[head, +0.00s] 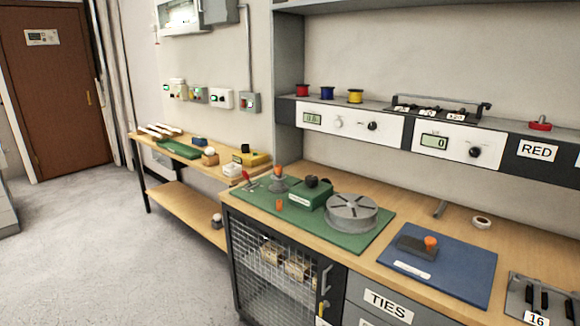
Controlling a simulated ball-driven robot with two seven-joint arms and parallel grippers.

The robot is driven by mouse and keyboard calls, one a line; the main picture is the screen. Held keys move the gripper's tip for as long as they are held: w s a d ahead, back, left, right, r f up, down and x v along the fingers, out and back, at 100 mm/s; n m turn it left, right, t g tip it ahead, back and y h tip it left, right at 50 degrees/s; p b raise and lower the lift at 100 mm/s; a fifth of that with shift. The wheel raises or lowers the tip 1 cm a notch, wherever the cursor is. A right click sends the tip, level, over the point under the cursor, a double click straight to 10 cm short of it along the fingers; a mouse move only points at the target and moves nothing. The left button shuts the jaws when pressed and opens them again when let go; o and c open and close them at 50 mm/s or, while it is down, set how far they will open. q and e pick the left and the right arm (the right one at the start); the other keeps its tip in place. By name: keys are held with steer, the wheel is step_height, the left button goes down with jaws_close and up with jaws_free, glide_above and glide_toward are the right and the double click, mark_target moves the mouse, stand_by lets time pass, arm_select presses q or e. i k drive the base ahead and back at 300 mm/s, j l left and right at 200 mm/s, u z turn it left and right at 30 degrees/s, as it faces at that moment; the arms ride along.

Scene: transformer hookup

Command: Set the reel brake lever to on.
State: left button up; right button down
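I cannot tell for certain which part is the reel brake lever. A grey round slotted drum (351,213) sits on the green mat (345,245) on the workbench. Left of it is a green box (312,196) with black knobs on top. A dark block (417,247) with an orange knob (431,242) sits on the blue mat (455,273). Below the bench, a mesh-door cage (272,275) holds pale reel-like things, with a yellow handle (323,308) beside the door. The lever labels are too small to read. Neither of my grippers is in view.
A shelf unit above the bench carries red, blue and yellow spools (327,93) and two display panels (352,122). A lower wooden side bench (185,190) stands left. The grey floor (90,260) at left is clear, with a brown door beyond.

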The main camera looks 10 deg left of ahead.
mark_target(245, 174)
steer(key=i+j+u, duration=0.2)
steer(key=i, duration=0.2)
steer(key=i+j+u, duration=0.25)
steer(key=i, duration=0.15)
